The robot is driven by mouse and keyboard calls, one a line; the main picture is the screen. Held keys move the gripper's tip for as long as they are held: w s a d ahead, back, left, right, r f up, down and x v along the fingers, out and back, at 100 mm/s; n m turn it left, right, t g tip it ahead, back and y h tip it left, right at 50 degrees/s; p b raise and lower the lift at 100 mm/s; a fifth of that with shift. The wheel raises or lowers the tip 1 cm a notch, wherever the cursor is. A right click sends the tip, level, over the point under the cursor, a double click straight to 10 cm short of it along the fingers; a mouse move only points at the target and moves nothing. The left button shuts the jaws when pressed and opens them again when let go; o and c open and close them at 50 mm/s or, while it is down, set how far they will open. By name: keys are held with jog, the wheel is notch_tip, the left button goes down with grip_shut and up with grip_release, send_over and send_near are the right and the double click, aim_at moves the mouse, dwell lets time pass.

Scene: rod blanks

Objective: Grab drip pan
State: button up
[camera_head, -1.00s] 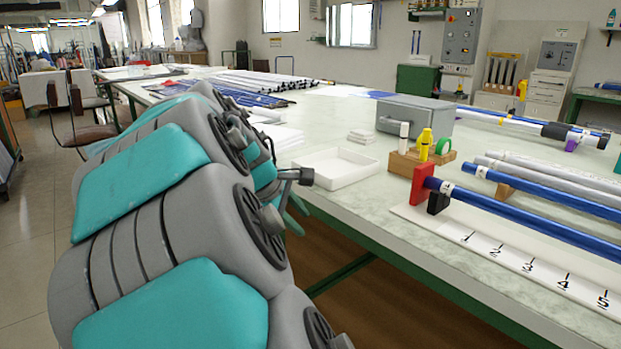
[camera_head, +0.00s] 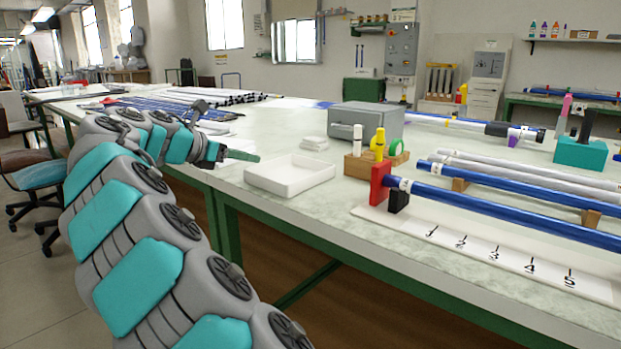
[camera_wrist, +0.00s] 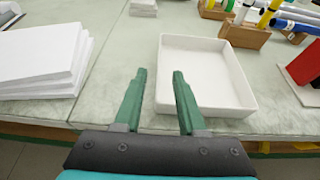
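The drip pan is a shallow white rectangular tray (camera_head: 290,178) lying flat on the pale table near its front edge. In the wrist view the pan (camera_wrist: 215,75) is ahead and a little right, and it looks empty. My gripper (camera_wrist: 158,75) has two green fingers spread apart with nothing between them. The right finger overlaps the pan's left wall in the picture; whether it touches cannot be told. In the head view my gripper (camera_head: 245,156) is just left of the pan.
White sheets (camera_wrist: 40,60) are stacked left of my gripper. A grey box (camera_head: 365,122) and a wooden marker block (camera_head: 360,167) stand behind and right of the pan. Blue rods (camera_head: 500,205) and a numbered board (camera_head: 480,245) lie to the right.

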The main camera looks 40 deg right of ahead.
aim_at(290, 173)
jog(key=x, duration=0.3)
jog(key=shift+s+d+r, duration=0.1)
jog(key=shift+s+d, duration=0.05)
jog(key=shift+b+x, duration=0.3)
jog(key=shift+x, duration=2.4)
jog(key=shift+c, duration=0.2)
jog(key=shift+w, duration=0.2)
grip_shut()
